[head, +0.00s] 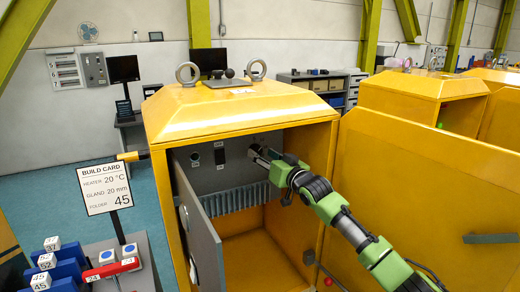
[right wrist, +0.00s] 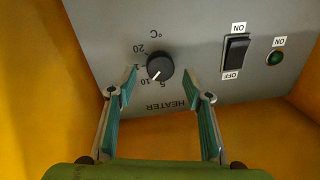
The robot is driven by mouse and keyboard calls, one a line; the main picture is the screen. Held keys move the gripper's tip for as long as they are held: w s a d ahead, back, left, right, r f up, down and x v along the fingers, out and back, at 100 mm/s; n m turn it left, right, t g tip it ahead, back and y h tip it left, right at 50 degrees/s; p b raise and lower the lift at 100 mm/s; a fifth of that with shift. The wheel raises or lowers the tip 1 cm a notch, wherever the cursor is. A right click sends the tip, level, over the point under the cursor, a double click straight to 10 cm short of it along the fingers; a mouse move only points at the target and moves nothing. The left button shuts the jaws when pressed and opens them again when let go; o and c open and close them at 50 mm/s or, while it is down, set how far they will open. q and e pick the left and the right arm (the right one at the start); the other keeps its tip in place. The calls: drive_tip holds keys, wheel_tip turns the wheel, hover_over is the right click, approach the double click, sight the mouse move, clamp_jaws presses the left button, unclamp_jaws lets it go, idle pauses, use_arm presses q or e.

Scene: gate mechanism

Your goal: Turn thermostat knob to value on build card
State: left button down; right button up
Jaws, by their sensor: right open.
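The build card (head: 104,187) stands on a post at the left in the head view and reads heater 20 °C. The black thermostat knob (right wrist: 160,67) is on the grey heater panel (right wrist: 110,30), seen upside down in the right wrist view. Its white mark points down-left, towards the 10; the 20 is up-left of it. My right gripper (head: 261,155) reaches into the yellow cabinet. Its open fingers (right wrist: 162,78) are either side of the knob with gaps, holding nothing. My left gripper is out of view.
A black rocker switch (right wrist: 236,49) and a green lamp (right wrist: 275,57) are beside the knob. The yellow cabinet (head: 235,110) has side walls close around my right arm. A grey inner door (head: 203,235) hangs open at its left. A large yellow door (head: 425,195) is at the right.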

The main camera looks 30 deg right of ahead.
sight(256, 151)
drive_tip(key=shift+w, duration=1.25)
drive_tip(key=c, duration=1.1)
